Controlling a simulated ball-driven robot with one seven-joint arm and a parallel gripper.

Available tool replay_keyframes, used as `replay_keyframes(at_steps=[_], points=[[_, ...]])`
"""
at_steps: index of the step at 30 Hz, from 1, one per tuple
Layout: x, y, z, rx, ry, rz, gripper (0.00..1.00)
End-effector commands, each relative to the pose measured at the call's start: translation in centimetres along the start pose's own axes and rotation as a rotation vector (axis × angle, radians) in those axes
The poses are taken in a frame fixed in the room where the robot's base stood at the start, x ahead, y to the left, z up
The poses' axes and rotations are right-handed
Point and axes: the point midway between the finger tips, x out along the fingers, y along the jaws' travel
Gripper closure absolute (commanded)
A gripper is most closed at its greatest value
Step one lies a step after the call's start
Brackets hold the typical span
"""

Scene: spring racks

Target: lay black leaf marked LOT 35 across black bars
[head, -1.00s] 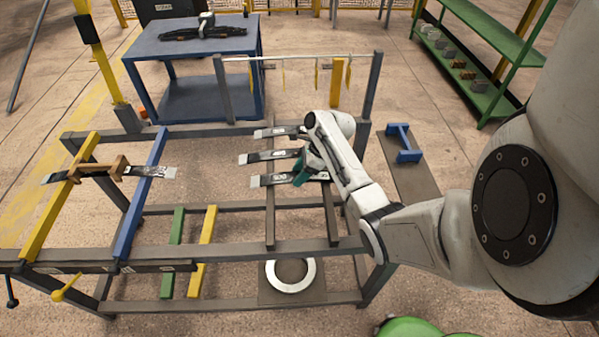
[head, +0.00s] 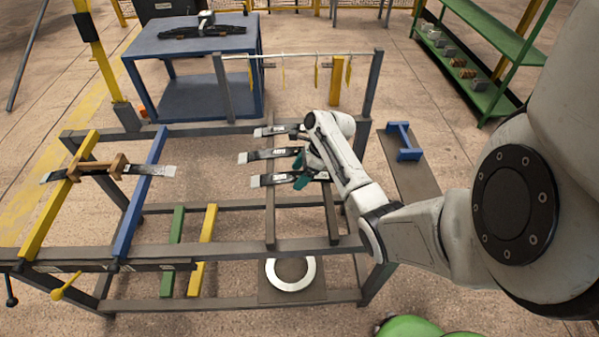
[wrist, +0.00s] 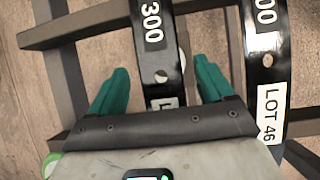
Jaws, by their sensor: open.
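Three black leaves with pale ends lie side by side across the two black bars (head: 270,215) in the head view: a far leaf (head: 264,132), a middle leaf (head: 256,156) and a front leaf (head: 262,180). My gripper (head: 299,172) is at the front leaf, its teal fingers apart on either side. In the wrist view, my gripper (wrist: 158,82) is open around a leaf (wrist: 156,62) marked 300; its lot label is mostly hidden by the gripper body. The leaf beside it on the right (wrist: 265,65) reads LOT 46. I cannot read LOT 35 anywhere.
A blue table (head: 150,45) stands behind, a green shelf (head: 490,100) at right. A hanging rail (head: 300,57) spans the rack's back.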

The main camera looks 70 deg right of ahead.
Motion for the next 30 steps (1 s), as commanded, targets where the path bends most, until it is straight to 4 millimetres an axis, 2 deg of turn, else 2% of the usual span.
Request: replay_keyframes(at_steps=[5, 15, 21, 30], points=[[-0.9, 0.0, 0.1, -0.001, -0.001, -0.001, 0.19], [-7.1, -0.1, 0.1, -0.002, -0.002, -0.005, 0.19], [-9.9, -0.1, 0.1, -0.001, -0.002, -0.003, 0.19], [-10.9, -0.1, 0.1, -0.001, -0.001, -0.002, 0.19]])
